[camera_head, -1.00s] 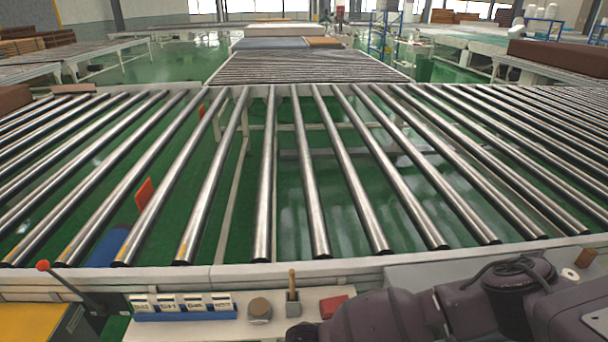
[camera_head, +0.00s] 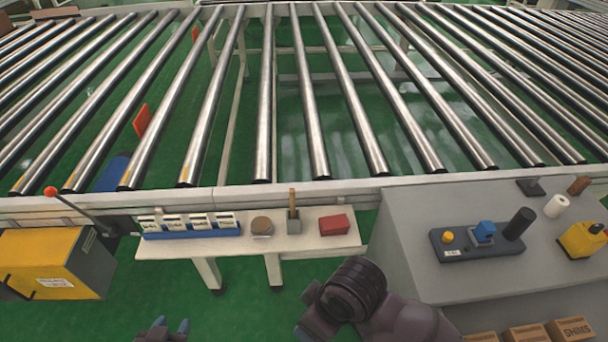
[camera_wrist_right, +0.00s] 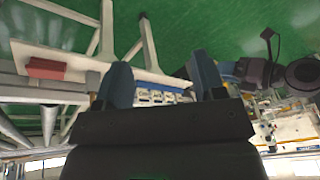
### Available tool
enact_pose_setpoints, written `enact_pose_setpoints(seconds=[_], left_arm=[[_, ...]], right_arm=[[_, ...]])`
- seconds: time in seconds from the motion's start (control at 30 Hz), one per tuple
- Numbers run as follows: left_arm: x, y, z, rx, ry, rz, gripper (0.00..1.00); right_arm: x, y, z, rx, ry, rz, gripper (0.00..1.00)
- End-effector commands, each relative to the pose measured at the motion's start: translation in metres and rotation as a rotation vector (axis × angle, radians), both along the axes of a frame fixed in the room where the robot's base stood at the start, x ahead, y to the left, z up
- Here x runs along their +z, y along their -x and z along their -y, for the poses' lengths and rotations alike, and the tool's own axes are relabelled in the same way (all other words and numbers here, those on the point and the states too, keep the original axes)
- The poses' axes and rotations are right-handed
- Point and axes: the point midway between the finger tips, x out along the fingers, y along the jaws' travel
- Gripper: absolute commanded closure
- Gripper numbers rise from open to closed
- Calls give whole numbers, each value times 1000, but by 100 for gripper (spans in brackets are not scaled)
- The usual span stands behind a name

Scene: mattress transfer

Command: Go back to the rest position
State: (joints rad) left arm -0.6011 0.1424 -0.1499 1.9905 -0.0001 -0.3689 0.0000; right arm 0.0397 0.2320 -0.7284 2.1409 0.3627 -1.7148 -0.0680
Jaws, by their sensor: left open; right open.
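My left gripper (camera_head: 171,326) shows only at the bottom edge of the head view, where its blue-tipped fingers stand apart and empty over the green floor. The rest of it is cut off. My right gripper (camera_wrist_right: 160,85) is open in the right wrist view, with two dark blue fingers apart and nothing held between them. My dark purple right arm (camera_head: 400,318) is at the bottom centre of the head view.
A white bench (camera_head: 190,252) carries a blue card holder (camera_head: 195,233), a round tin and a red box (camera_head: 334,224). Behind it is a roller conveyor (camera_head: 320,150). A grey cabinet (camera_head: 420,270) stands right, a yellow box (camera_head: 50,258) left. Green floor is open between.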

Motion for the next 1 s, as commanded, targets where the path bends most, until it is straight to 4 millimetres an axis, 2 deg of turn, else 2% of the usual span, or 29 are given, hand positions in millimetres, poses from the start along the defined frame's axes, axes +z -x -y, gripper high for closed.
enact_pose_setpoints(seconds=[0.27, 0.4, 0.6, 0.8, 1.0], left_arm=[[0, 0, 0, 0, 0, 0, 57], [0, 0, 0, 0, 0, 0, 57], [0, 0, 0, 0, 0, 0, 57], [0, 0, 0, 0, 0, 0, 57], [-1, 1, 0, 0, 0, -2, 57]], right_arm=[[3, 5, 92, -431, -26, 39, 37], [3, 20, 146, -625, 16, 63, 37], [5, 46, 207, -819, 96, 93, 37], [11, 76, 257, -966, 188, 120, 37], [-9, 55, 257, -957, 138, 211, 37]])
